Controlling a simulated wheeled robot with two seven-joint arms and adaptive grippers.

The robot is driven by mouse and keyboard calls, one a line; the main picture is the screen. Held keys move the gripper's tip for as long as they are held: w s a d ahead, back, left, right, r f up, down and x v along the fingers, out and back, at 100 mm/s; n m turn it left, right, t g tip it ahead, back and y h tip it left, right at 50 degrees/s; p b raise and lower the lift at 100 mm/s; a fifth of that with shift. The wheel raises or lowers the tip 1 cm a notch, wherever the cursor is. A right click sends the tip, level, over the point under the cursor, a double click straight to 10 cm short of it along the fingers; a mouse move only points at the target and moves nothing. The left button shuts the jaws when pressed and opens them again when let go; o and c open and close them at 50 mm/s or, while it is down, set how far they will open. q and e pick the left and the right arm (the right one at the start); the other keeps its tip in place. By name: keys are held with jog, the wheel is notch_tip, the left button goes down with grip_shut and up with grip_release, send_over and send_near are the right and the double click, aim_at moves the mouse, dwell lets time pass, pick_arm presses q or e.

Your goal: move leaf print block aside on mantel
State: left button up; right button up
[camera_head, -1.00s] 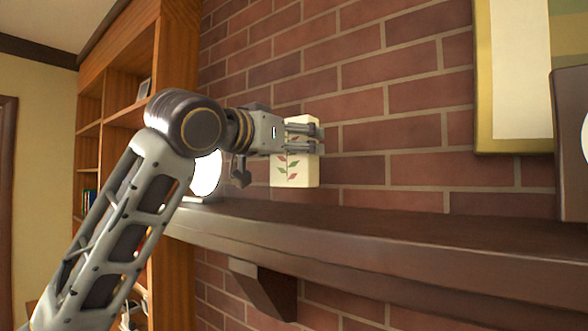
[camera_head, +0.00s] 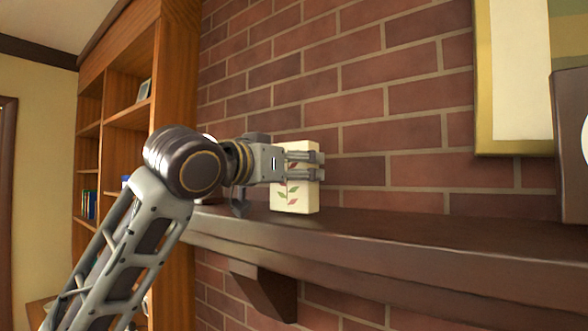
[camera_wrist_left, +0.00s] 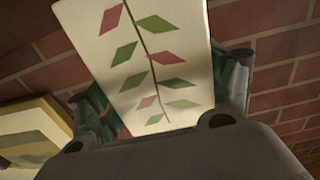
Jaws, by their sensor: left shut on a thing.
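The leaf print block (camera_head: 293,200) is a cream upright block with red and green leaves on a stem. It is at the left part of the dark wooden mantel (camera_head: 420,238), its lower end at the mantel's top surface; I cannot tell whether it touches. My left gripper (camera_head: 305,166) is shut on the block at about mid-height, with fingers across its front in the head view. In the left wrist view the block (camera_wrist_left: 150,50) fills the space between the two fingers. My right gripper is not in view.
A brick wall (camera_head: 400,110) stands behind the mantel. A framed picture (camera_head: 484,135) hangs at the upper right, and a dark-framed object (camera_head: 568,150) stands at the mantel's right end. A wooden bookshelf (camera_head: 175,80) is at the left. The middle of the mantel is clear.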

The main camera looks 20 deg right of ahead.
pick_arm(q)
jog(key=shift+f, duration=0.25)
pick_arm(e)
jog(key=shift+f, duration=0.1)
pick_arm(q)
jog(key=o, duration=1.1)
jog(key=shift+o, duration=0.2)
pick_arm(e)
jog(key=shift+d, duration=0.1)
pick_arm(q)
jog(key=shift+s+r, duration=0.1)
jog(key=shift+r, duration=0.05)
jog(key=b+v, duration=0.2)
jog(key=v, duration=1)
jog(key=shift+b, duration=0.3)
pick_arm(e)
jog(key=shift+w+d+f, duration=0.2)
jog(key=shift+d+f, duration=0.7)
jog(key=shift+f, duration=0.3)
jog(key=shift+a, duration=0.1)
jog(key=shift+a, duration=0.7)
